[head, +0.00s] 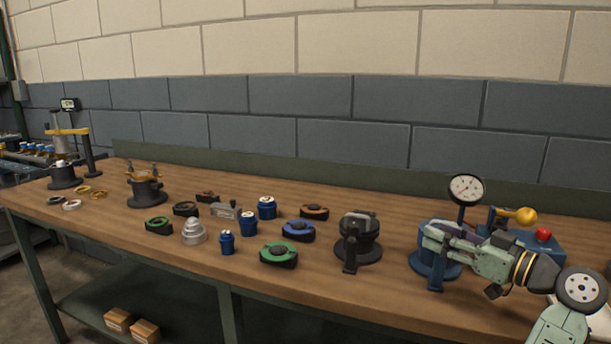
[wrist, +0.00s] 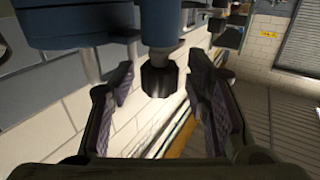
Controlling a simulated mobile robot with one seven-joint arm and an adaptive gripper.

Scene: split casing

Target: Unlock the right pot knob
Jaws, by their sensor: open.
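A blue pot (head: 425,266) on a round base stands at the right of the bench, partly hidden by my gripper. My gripper (head: 438,238) is level at its upper part, reaching in from the right. In the wrist view my gripper (wrist: 163,98) is open, with a finger at each side. A dark faceted knob (wrist: 159,77) on a blue stem shows between the fingers, apart from both. Blue pot parts (wrist: 75,22) fill the top of that view. In the head view the knob is hidden or too small to tell.
A dial gauge (head: 466,189) rises behind the blue pot. A blue box (head: 560,247) with a yellow ball lever (head: 526,216) and red button (head: 543,235) stands behind my arm. A dark clamped pot (head: 357,242) is to the left. Several small parts lie along the wooden bench (head: 330,300).

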